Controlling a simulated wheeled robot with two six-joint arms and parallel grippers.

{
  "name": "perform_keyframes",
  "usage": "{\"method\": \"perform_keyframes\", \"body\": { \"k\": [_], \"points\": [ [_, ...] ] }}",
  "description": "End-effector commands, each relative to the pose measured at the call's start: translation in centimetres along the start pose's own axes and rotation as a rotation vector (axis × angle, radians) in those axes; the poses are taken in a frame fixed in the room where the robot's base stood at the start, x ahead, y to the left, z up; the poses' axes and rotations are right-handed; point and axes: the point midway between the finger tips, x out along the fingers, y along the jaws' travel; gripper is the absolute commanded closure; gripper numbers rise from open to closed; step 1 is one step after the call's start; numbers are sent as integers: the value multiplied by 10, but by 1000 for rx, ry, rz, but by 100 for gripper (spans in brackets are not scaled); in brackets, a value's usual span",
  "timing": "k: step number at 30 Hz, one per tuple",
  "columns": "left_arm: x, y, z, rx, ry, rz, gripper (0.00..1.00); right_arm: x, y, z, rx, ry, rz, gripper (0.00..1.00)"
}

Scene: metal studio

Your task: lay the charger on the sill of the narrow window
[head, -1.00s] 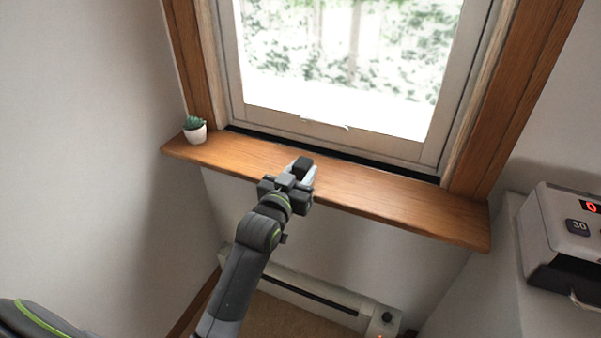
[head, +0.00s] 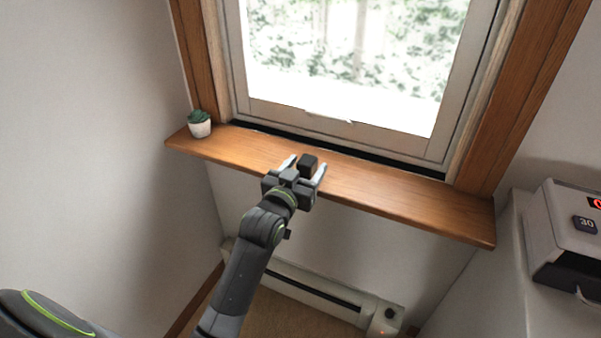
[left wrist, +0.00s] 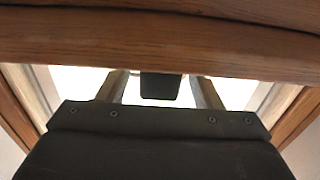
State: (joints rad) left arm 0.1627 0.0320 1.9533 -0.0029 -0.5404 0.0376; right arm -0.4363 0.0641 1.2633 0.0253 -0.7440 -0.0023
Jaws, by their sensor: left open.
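The charger (head: 308,163) is a small black block that appears to rest on the wooden sill (head: 400,203) of the window, near the middle of its length. My left gripper (head: 304,169) is open, with one pale finger on each side of the charger and a gap showing on both sides. The left wrist view also shows the charger (left wrist: 160,87) between the two spread fingers, against the bright window, touching the edge of the wood in the picture. My right gripper is out of view.
A small potted succulent (head: 199,125) stands at the sill's left end. The sill to the right of the charger is clear. A white device with a red display (head: 570,235) is at the right. A baseboard heater (head: 310,287) runs along the wall below.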

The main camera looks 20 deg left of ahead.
Motion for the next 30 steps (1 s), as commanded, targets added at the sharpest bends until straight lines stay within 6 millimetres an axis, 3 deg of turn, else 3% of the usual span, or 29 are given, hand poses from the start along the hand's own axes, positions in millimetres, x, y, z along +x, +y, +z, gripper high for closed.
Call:
{"method": "perform_keyframes", "body": {
  "k": [5, 21, 26, 30],
  "points": [
    [-14, 0, 1, -2, -1, 0, 41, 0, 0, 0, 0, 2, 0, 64],
    [-122, 0, 1, -3, -2, -2, 41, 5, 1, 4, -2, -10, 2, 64],
    [-149, 0, 1, -3, -1, -2, 41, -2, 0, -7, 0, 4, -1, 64],
    [-164, 0, 2, -2, -1, -1, 41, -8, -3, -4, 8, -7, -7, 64]
  ]
}}
